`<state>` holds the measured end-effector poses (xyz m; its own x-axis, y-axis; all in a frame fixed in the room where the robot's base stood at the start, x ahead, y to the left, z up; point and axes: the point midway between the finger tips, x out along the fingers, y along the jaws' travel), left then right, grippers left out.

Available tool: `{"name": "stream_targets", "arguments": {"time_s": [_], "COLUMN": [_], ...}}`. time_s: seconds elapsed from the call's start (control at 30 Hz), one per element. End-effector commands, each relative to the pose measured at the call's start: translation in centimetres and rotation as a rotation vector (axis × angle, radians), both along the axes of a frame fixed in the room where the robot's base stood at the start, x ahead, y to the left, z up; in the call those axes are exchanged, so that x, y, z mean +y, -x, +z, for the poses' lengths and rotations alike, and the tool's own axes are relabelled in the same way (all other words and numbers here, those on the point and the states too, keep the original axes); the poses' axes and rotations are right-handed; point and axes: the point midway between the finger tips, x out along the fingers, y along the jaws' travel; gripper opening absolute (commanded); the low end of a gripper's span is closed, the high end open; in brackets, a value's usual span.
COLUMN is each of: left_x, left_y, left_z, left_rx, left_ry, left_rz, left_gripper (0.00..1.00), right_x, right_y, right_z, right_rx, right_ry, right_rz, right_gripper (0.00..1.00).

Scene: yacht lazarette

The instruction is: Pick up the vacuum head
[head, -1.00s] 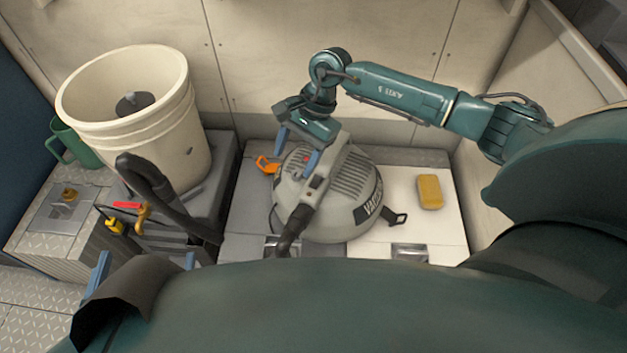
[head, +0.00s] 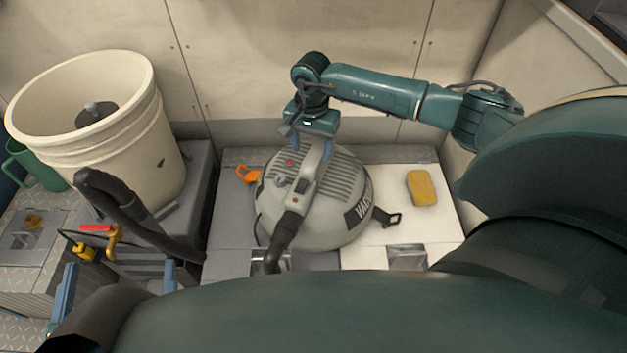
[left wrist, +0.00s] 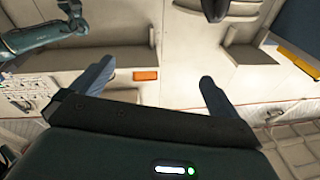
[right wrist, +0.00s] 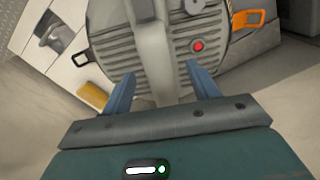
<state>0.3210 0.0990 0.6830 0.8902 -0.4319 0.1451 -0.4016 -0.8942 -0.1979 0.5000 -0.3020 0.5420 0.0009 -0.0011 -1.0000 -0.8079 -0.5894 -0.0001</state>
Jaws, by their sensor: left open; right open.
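The vacuum head (head: 335,215) is a grey ribbed dome with a raised handle (head: 310,172), a red button, an orange latch (head: 247,174) and a black latch (head: 387,217). It sits on the bench, with a black hose at its front. My right gripper (head: 312,148) is open at the handle's far end. In the right wrist view its fingers (right wrist: 160,72) lie either side of the handle (right wrist: 152,45); I cannot tell whether they touch it. My left gripper (head: 118,285) is open and empty at lower left, also seen in the left wrist view (left wrist: 157,72).
The black hose (head: 130,212) arches in front of the bucket. A yellow sponge (head: 421,188) lies on the white panel (head: 435,225) at right. Walls close off the back and right.

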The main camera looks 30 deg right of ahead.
Motion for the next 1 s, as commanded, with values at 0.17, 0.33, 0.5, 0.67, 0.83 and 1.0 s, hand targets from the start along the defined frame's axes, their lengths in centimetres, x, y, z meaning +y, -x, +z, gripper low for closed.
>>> {"name": "stream_targets", "arguments": {"time_s": [0.17,0.33,0.5,0.67,0.83,1.0], "left_x": [-0.1,-0.2,-0.2,-0.3,-0.3,-0.3], "left_y": [-0.2,-0.3,-0.3,-0.2,-0.2,-0.2], "left_z": [-0.4,-0.2,0.3,0.3,0.0,-0.5], "left_rx": [-0.005,-0.001,-0.008,-0.009,-0.009,-0.006], "left_ry": [0.03,0.044,0.047,0.048,0.047,0.045], "left_rz": [-0.008,-0.012,-0.015,-0.016,-0.016,-0.016], "left_gripper": [1.0,1.0,1.0,1.0,1.0,1.0], "right_x": [-0.3,-0.3,-0.3,-0.4,-0.4,-0.4], "right_y": [0.2,0.2,0.2,0.2,0.2,0.2], "right_z": [-3.2,-4.2,-4.1,-4.2,-4.4,-4.6], "right_rx": [0.003,0.001,0.001,0.0,0.0,-0.001], "right_ry": [-0.002,-0.001,-0.001,0.0,0.0,0.0], "right_rz": [0.0,-0.001,0.0,0.0,0.0,0.0], "right_gripper": [0.6,0.6,0.6,0.6,0.6,0.6]}}
